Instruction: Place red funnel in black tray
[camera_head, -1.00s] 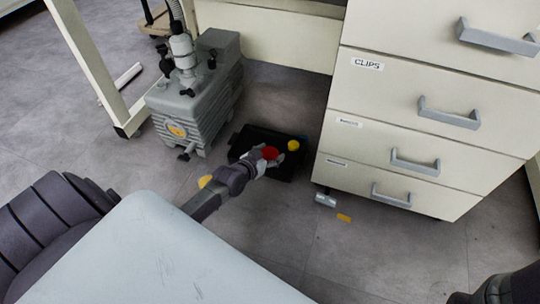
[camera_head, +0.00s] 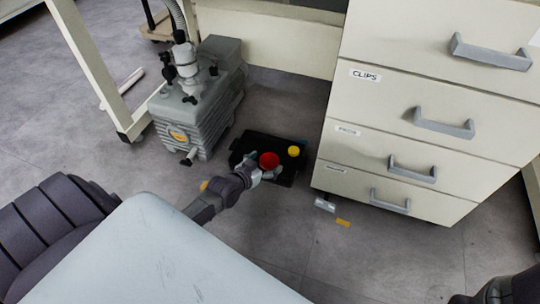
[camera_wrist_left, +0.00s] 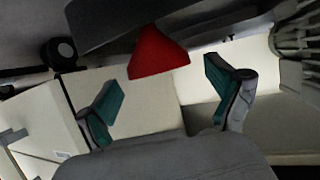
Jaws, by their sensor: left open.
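The black tray (camera_head: 250,141) lies on the floor between the grey pump and the drawer cabinet. The red funnel (camera_head: 269,159) is in the tray area, its round wide mouth facing up. A yellow round object (camera_head: 293,151) is in the tray to its right. My left gripper (camera_head: 267,172) is at the tray's near side, its fingers open close to the funnel. In the left wrist view, which looks upside down, the funnel (camera_wrist_left: 157,54) shows between the two open fingertips, against the dark tray (camera_wrist_left: 185,27). I see a gap between each fingertip and the funnel.
The grey pump (camera_head: 195,110) stands left of the tray. The drawer cabinet (camera_head: 400,150) stands close on its right. A small grey object (camera_head: 324,204) and a yellow piece (camera_head: 343,223) lie by the cabinet. The floor in front is otherwise mostly clear.

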